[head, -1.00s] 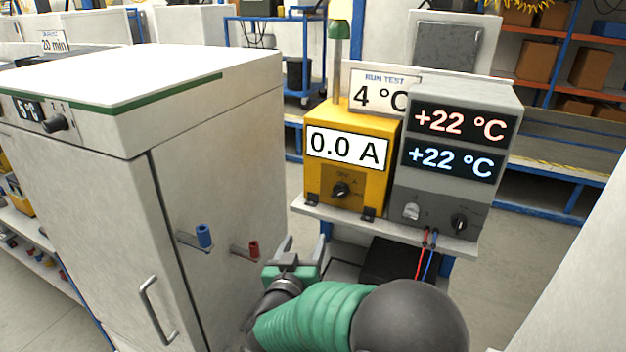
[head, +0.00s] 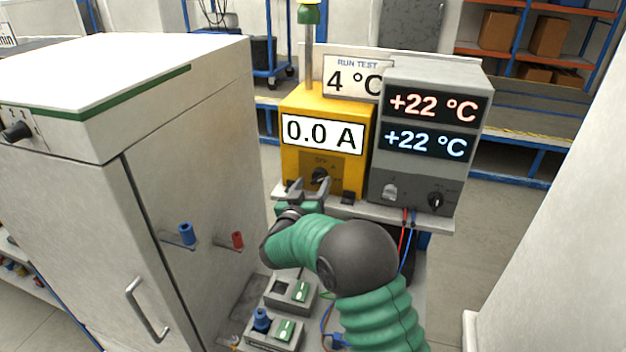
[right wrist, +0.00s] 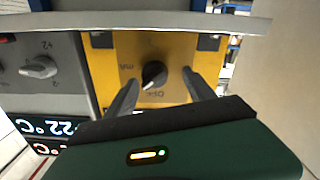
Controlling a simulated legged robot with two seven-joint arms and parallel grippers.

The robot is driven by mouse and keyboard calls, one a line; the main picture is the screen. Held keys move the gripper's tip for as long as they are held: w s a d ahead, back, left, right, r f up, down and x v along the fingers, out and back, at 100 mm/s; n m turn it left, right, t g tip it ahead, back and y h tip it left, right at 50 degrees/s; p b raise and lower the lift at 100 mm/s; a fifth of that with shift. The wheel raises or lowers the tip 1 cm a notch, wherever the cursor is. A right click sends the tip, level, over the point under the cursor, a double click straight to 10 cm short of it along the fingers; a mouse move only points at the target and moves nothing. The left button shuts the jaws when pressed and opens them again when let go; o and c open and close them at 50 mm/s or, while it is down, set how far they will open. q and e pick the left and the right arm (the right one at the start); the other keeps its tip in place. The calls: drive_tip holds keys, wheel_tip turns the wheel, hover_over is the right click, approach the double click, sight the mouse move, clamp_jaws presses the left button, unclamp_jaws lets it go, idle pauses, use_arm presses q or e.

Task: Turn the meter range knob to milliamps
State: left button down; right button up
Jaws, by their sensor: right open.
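The yellow meter (head: 290,157) stands on a shelf and its display reads 0.0 A. Its black range knob (head: 320,176) is on the lower front. In the right wrist view, which is upside down, the knob (right wrist: 153,74) sits between mA on the left and OFF below. Its pale mark is on the side near OFF; the exact setting is hard to tell. My right gripper (head: 309,186) is open in front of the knob. Its fingers stand on either side of the knob in the wrist view (right wrist: 160,79), apparently not touching it. My left gripper is out of view.
A grey unit (head: 415,170) showing +22 °C twice, with its own knobs, stands right of the meter. The shelf edge (head: 400,219) runs below both. A white cabinet (head: 200,110) with blue and red handled pegs is at left.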

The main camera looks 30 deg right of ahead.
drive_tip(key=shift+w+d, duration=0.25)
drive_tip(key=shift+d, duration=0.55)
drive_tip(key=shift+d+f, duration=0.2)
drive_tip(key=shift+d, duration=0.35)
drive_tip(key=shift+c, duration=0.4)
drive_tip(key=shift+w+a+r, duration=0.1)
drive_tip(key=shift+w+a, duration=0.05)
drive_tip(key=shift+a, duration=0.2)
drive_tip(key=c, duration=0.7)
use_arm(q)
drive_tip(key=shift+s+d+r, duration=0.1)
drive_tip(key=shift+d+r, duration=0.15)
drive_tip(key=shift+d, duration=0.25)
use_arm(e)
drive_tip(key=c, duration=0.6)
